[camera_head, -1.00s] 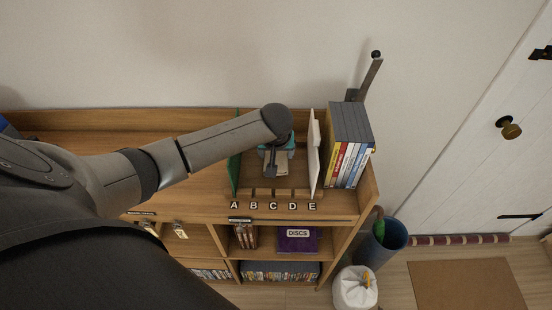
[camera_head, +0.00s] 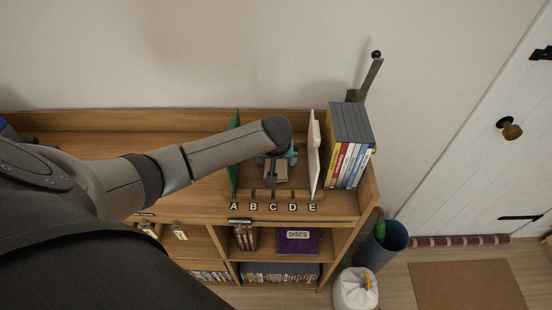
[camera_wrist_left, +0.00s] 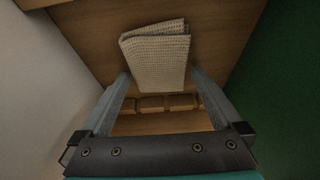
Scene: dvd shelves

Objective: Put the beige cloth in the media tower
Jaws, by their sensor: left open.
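The beige cloth (camera_wrist_left: 158,52) is a folded, waffle-textured piece on the wooden surface in the left wrist view. In the head view, my arm and gripper cover most of its place. My left gripper (camera_head: 275,176) is open above the lettered rack (camera_head: 252,194) on top of the wooden shelf unit (camera_head: 190,200). In the left wrist view, its fingers (camera_wrist_left: 160,80) are spread to either side of the cloth's near edge; contact cannot be told. I cannot tell which part is called the media tower. My right gripper is not in view.
A green panel (camera_head: 234,155) and a white panel (camera_head: 314,150) stand on either side of the gripper. Several cases (camera_head: 350,145) stand to the right. A purple DISCS box (camera_head: 297,241) sits below. A blue bin (camera_head: 385,245) and white container (camera_head: 355,288) stand on the floor.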

